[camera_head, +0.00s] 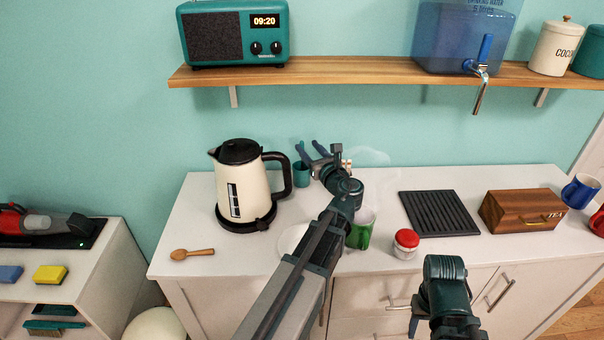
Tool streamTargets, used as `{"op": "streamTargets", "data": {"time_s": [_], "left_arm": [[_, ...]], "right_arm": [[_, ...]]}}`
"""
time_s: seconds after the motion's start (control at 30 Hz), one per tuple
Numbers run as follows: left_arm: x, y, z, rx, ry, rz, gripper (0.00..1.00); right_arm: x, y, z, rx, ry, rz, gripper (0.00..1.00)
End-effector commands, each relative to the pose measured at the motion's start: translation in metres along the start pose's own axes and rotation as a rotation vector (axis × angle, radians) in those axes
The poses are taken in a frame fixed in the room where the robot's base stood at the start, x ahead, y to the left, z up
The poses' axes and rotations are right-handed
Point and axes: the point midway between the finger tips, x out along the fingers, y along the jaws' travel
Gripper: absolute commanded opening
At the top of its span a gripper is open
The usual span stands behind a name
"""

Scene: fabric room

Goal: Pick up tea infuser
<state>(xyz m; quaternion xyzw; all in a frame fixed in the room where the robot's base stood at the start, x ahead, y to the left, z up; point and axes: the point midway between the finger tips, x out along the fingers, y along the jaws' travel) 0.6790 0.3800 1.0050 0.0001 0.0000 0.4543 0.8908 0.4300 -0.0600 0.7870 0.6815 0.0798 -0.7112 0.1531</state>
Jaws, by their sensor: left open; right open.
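I cannot make out a tea infuser for certain in the head view. My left gripper (310,149) is over the back of the white counter, with its two fingers spread open and nothing seen between them. A small teal cup (302,175) stands just below and behind these fingers; whether they touch it I cannot tell. A small brass-coloured piece (347,165) shows beside the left wrist, too small to name. My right gripper (412,315) is low in front of the counter's drawers, largely hidden by its own wrist, and holds nothing visible.
The cream kettle (240,190) stands left of my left gripper. A wooden spoon (192,254), green mug (361,230), red-lidded jar (405,243), black slatted tray (438,213) and wooden tea box (520,211) are on the counter (450,250). A shelf (370,73) hangs above.

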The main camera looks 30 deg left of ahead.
Motion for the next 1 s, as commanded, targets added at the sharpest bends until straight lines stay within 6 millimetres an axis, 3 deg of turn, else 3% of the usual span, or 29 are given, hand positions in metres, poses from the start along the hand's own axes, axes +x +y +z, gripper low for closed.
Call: {"op": "streamTargets", "data": {"time_s": [0.1,0.47,0.8,1.0], "left_arm": [[0.014,-0.001,0.000,0.000,0.000,0.000,0.54],[0.023,0.001,-0.001,0.000,0.000,0.001,0.54],[0.068,0.005,-0.004,0.000,0.000,0.002,0.54],[0.071,0.006,-0.004,0.000,0.000,-0.001,0.54]], "right_arm": [[0.000,0.000,0.000,0.000,0.000,0.000,0.50],[0.001,0.000,0.000,0.000,0.000,0.000,0.50],[0.004,0.000,0.000,0.000,0.000,0.000,0.50],[0.004,0.000,0.000,0.000,0.000,0.000,0.50]]}}
